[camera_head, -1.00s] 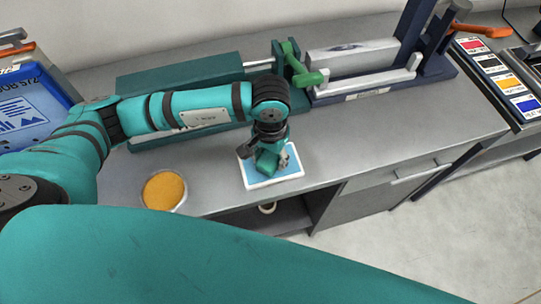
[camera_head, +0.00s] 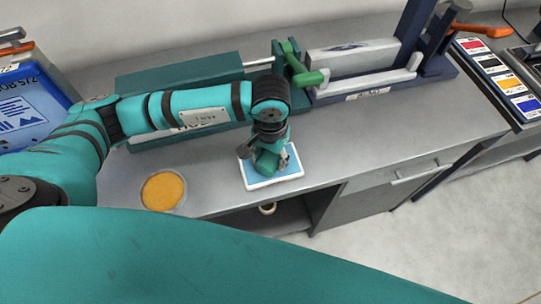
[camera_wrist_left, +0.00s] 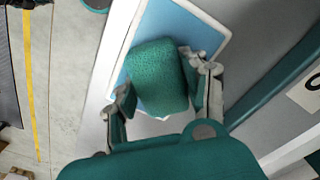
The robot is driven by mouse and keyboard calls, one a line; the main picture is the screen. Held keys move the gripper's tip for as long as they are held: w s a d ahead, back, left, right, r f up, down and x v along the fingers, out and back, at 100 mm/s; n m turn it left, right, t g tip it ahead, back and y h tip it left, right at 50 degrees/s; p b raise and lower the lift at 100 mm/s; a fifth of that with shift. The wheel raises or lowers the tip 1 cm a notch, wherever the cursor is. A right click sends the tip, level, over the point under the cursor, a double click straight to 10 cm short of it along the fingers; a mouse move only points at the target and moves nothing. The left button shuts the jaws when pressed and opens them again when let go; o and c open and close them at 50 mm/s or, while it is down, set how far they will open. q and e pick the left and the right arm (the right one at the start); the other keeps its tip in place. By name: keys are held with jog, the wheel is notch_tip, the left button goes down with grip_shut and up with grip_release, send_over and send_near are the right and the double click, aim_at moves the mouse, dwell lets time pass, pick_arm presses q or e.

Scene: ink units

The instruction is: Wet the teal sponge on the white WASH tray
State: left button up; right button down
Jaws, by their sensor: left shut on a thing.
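The white tray (camera_head: 292,178) holds a shallow blue surface and sits near the front edge of the grey counter. The tray also shows in the left wrist view (camera_wrist_left: 215,25). The teal sponge (camera_wrist_left: 157,75) is in the left wrist view, between the two fingers of my left gripper (camera_wrist_left: 160,97). The gripper is shut on the sponge, which lies over the blue area; I cannot tell whether it touches it. In the head view my left gripper (camera_head: 270,162) points down over the tray and mostly hides the sponge. My right gripper is not in view.
A round dish with orange content (camera_head: 163,191) stands left of the tray at the counter edge. Behind are a teal box (camera_head: 180,82) and a clamp-like device with a green handle (camera_head: 306,78). Colour cards (camera_head: 510,85) lie at the right. Counter right of the tray is clear.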

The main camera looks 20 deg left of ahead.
aim_at(271, 156)
pick_arm(q)
jog(key=shift+s+f, duration=0.1)
jog(key=shift+s, duration=0.05)
jog(key=shift+r+p, duration=0.3)
jog(key=shift+r, duration=0.55)
jog(key=shift+r+p, duration=0.75)
jog(key=shift+r, duration=2)
